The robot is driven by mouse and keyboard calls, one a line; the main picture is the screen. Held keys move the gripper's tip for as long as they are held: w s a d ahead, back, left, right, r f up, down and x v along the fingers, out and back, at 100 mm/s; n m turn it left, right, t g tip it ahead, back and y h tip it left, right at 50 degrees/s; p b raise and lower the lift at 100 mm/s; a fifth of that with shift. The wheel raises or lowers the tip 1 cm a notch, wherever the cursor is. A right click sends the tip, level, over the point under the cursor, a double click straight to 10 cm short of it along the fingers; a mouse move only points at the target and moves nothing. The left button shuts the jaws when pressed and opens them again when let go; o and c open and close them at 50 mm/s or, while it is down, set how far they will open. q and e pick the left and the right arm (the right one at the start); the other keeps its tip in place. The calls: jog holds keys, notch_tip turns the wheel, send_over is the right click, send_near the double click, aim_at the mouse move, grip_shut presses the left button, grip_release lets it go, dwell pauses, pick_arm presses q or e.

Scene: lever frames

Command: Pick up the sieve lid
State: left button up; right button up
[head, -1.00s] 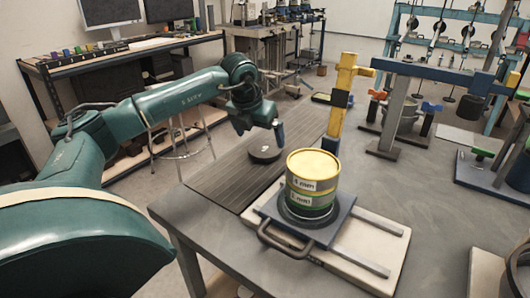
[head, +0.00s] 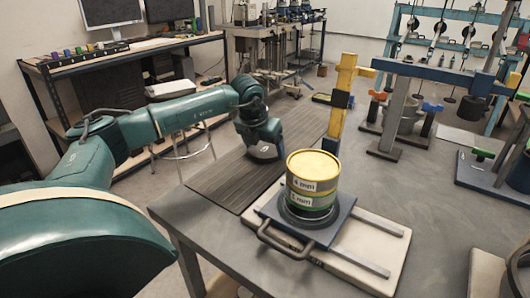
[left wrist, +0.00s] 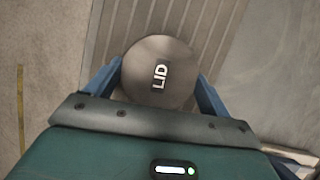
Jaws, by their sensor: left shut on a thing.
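The sieve lid is a dark grey disc marked "LID". In the left wrist view the lid (left wrist: 160,88) sits between the two blue fingers of my left gripper (left wrist: 158,100), one finger against each side. In the head view my left gripper (head: 265,152) is low over the ribbed dark mat, shut on the lid, and largely hides it. I cannot tell whether the lid touches the mat. A yellow sieve stack (head: 313,178) with white labels stands upright on a blue plate to the right. My right gripper is not in view.
The ribbed mat (head: 222,183) lies on the grey table's left side, otherwise clear. A yellow post (head: 342,100) rises behind the sieve stack. The blue plate (head: 335,222) has a dark front handle and sits on a pale base with rails. Blue-framed apparatus (head: 440,72) stands at right.

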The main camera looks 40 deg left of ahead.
pick_arm(q)
jog(key=c, duration=0.5)
